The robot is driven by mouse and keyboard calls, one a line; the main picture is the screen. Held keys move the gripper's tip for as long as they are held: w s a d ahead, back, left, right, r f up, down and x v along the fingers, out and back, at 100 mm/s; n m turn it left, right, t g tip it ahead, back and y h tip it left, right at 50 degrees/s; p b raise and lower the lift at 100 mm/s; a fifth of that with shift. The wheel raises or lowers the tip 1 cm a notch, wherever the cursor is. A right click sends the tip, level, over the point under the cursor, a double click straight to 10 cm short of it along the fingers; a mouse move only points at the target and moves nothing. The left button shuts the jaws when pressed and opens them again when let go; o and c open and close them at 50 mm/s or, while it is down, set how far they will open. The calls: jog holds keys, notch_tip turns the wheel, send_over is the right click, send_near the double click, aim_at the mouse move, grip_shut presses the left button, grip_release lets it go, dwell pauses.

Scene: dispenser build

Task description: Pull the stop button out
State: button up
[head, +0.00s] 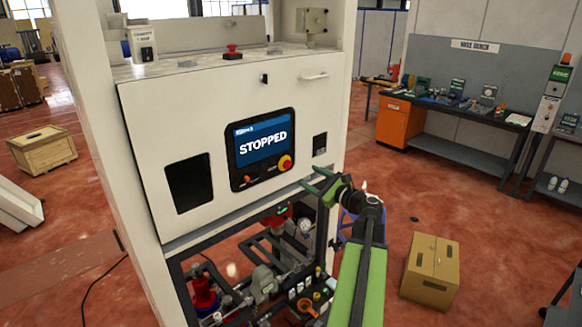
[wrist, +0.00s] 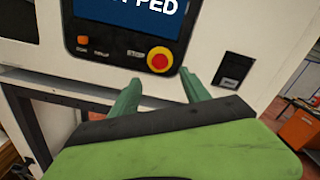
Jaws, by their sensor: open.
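The stop button (head: 285,162) is a red round cap on a yellow ring, at the lower right of the black control panel (head: 236,182). In the wrist view the stop button (wrist: 159,61) sits just beyond and above my fingertips. The panel's screen (head: 262,139) reads "STOPPED". My gripper (head: 316,179) is open and empty, to the right of and slightly below the button in the head view. In the wrist view my gripper (wrist: 163,86) has its two green fingers apart, pointing toward the panel, with neither touching the button.
The white machine front (head: 235,100) bears the panel. A small dark inset (head: 320,144) is right of the panel. Below is an open frame with pipes and valves (head: 265,275). Another red button (head: 232,48) is on top. A cardboard box (head: 431,270) stands on the floor at right.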

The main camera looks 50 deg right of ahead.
aim_at(288, 165)
jog(key=w, duration=1.1)
jog(key=shift+d, duration=0.4)
jog(key=shift+s, duration=0.1)
grip_shut()
